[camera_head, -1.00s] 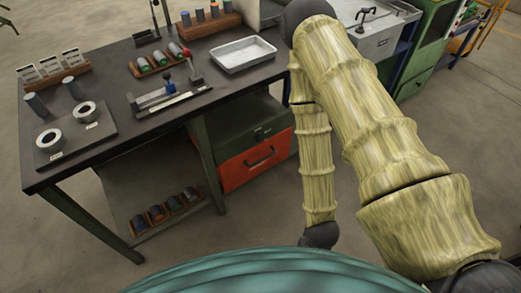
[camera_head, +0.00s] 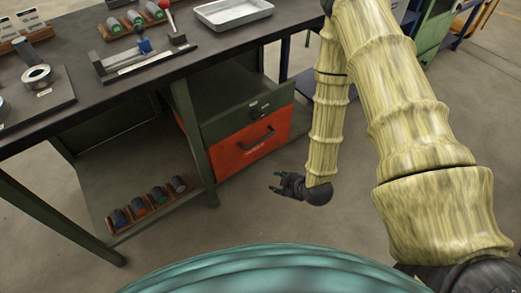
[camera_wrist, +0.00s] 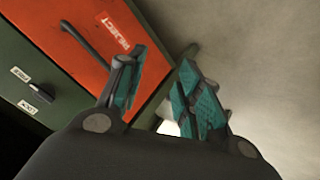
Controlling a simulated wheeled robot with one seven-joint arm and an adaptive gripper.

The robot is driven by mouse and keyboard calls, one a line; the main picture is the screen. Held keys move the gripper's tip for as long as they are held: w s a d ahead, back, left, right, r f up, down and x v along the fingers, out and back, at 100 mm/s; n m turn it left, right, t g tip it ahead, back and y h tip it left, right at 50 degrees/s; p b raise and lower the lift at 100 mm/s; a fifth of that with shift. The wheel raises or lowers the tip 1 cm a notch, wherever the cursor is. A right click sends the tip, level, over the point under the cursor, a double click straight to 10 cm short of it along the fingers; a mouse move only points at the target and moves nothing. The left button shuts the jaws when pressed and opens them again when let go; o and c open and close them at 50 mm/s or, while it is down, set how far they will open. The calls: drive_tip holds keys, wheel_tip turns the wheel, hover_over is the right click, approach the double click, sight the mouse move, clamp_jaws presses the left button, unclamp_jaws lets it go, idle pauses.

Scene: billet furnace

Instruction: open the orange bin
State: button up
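The orange bin (camera_head: 249,148) is a drawer-like front under the workbench, below a green panel. It appears shut. A dark bar handle (camera_head: 257,138) crosses its front.
The green panel (camera_head: 240,118) above the bin has a small dark latch. The workbench top (camera_head: 130,83) holds a metal tray (camera_head: 233,24) and a lever fixture. A bench leg (camera_head: 193,143) stands left of the bin. A lower shelf (camera_head: 115,170) holds several cylinders. The floor before the bin is clear.

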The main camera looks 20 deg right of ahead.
drive_tip(key=w+d+f+n+t+y+b, duration=0.1)
drive_tip(key=w+f+n+t+b, duration=0.2)
drive_tip(key=w+n+b, duration=0.35)
drive_tip(key=n+t+y+b, duration=0.2)
drive_tip(key=n+t+b, duration=0.2)
drive_tip(key=b, duration=0.3)
approach(261, 141)
drive_tip(key=b+x, duration=0.3)
drive_tip(key=x, duration=0.8)
drive_tip(key=shift+d+b, duration=0.1)
drive_tip(key=shift+b, duration=0.25)
clamp_jaws()
